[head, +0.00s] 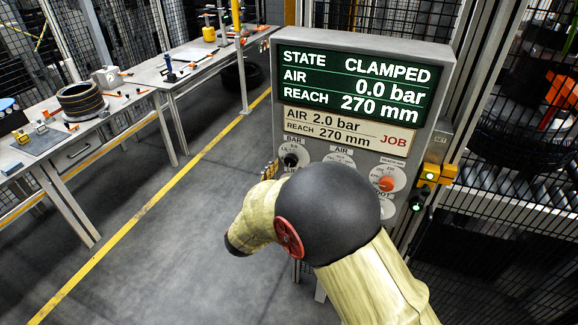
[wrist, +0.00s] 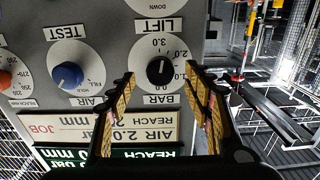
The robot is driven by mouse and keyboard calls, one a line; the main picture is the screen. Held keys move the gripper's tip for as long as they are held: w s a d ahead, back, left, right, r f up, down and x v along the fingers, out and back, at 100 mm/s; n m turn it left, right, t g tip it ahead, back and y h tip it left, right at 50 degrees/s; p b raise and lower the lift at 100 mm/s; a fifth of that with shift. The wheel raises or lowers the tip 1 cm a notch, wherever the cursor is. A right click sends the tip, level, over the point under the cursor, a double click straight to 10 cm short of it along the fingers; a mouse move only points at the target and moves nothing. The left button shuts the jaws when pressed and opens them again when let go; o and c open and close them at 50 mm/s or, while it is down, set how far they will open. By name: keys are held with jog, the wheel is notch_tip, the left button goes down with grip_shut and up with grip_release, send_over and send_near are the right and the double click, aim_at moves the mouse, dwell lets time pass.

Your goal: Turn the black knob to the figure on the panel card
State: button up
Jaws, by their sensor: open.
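The black knob (wrist: 160,71) sits on a white dial marked BAR, upside down in the wrist view; its pale mark is too small to read against the figures. It also shows at the panel's left in the head view (head: 291,160). My gripper (wrist: 159,80) is open, its two tan fingers either side of the knob in the picture, with no clear contact. In the head view my arm hides most of the gripper. The panel card (head: 345,129) reads AIR 2.0 bar and REACH 270 mm, JOB. The screen (head: 355,83) above reads CLAMPED, AIR 0.0 bar, REACH 270 mm.
A blue knob (wrist: 67,75) on the AIR dial lies beside the black one. An orange knob (head: 386,184) is further right on the panel. A yellow-housed switch (head: 437,174) sits at the panel's side. Benches with a tyre (head: 82,101) stand left, beyond clear floor.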

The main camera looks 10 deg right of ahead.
aim_at(289, 163)
jog(key=shift+x, duration=1.85)
jog(key=shift+c, duration=0.4)
jog(key=c, duration=1.1)
jog(key=shift+b, duration=0.4)
jog(key=m+b, duration=0.4)
jog(key=shift+a+f, duration=0.1)
jog(key=shift+f, duration=0.1)
jog(key=m+b, duration=0.4)
jog(key=m, duration=0.1)
jog(key=shift+r, duration=0.15)
jog(key=shift+m, duration=0.3)
